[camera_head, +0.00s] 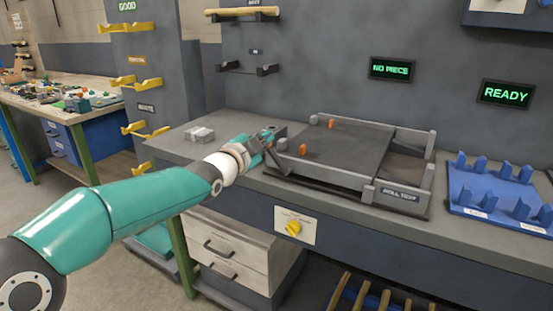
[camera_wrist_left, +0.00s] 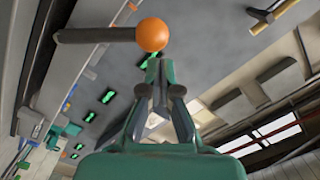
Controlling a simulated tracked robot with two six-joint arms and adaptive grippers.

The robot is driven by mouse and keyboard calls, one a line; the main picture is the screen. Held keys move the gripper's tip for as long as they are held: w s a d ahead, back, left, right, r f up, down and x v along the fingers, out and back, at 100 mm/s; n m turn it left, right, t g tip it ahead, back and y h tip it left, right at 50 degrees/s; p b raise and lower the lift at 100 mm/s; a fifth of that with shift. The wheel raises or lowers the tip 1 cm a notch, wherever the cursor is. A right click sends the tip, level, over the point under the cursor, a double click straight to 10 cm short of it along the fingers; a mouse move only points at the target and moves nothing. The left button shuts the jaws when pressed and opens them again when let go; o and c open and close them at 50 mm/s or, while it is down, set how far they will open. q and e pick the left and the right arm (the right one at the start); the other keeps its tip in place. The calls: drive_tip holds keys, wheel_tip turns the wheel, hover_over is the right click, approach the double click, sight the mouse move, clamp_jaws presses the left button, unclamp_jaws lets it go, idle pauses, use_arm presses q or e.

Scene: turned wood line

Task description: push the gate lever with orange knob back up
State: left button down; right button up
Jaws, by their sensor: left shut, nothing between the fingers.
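The gate lever is a dark rod (camera_wrist_left: 95,35) with a round orange knob (camera_wrist_left: 152,35) at its end, seen large in the left wrist view. My left gripper (camera_head: 270,136) is shut and empty. In the left wrist view its fingertips (camera_wrist_left: 158,68) lie just below the knob in the picture; I cannot tell whether they touch it.
Displays read "NO PIECE" (camera_head: 391,69) and "READY" (camera_head: 507,94).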

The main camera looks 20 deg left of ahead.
use_arm(q)
drive_tip(key=s+r+b, duration=0.3)
drive_tip(key=s, duration=0.8)
drive_tip(key=shift+w+a, duration=0.1)
drive_tip(key=shift+a, duration=0.05)
